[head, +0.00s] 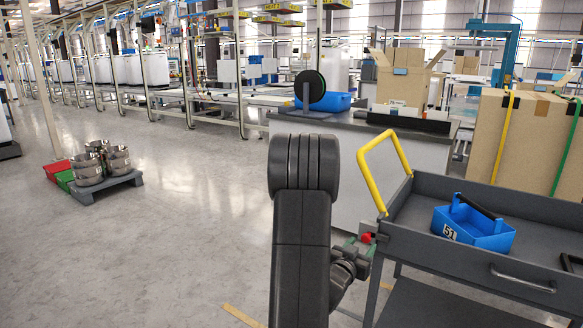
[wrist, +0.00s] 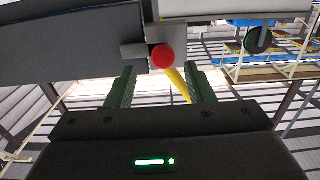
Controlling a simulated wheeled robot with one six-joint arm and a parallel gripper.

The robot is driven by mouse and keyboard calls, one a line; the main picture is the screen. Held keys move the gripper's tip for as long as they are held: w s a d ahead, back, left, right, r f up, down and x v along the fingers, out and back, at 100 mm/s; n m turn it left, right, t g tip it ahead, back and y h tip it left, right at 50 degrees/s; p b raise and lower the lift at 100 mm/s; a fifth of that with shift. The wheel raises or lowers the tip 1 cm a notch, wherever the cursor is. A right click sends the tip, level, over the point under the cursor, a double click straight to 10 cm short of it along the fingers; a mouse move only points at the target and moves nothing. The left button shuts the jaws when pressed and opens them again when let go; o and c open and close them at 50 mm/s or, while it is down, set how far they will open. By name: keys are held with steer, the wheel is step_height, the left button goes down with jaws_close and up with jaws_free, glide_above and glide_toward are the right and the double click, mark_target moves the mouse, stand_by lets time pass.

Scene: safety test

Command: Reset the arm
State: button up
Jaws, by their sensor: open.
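My arm rises in the middle of the head view, and my gripper (head: 357,247) is partly hidden behind it, beside the left corner of the grey cart (head: 482,258). In the wrist view my gripper (wrist: 160,75) shows two green fingers spread apart. A round red knob or button (wrist: 162,57) shows just beyond and between the fingertips; it also shows in the head view (head: 366,238) by the cart corner. I cannot tell whether the fingers touch it. No held object shows between the fingers.
The cart has a yellow handle (head: 384,164) and carries a blue bin (head: 474,228) marked 51. A grey workbench (head: 330,125) stands behind. Large cardboard boxes (head: 515,140) are at right. Metal pots (head: 104,163) sit on a pallet at left.

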mark_target(364, 238)
steer(key=x, duration=0.2)
steer(key=shift+w+d, duration=0.2)
steer(key=shift+w, duration=0.4)
steer(key=shift+w+a, duration=0.15)
steer(key=shift+a, duration=0.15)
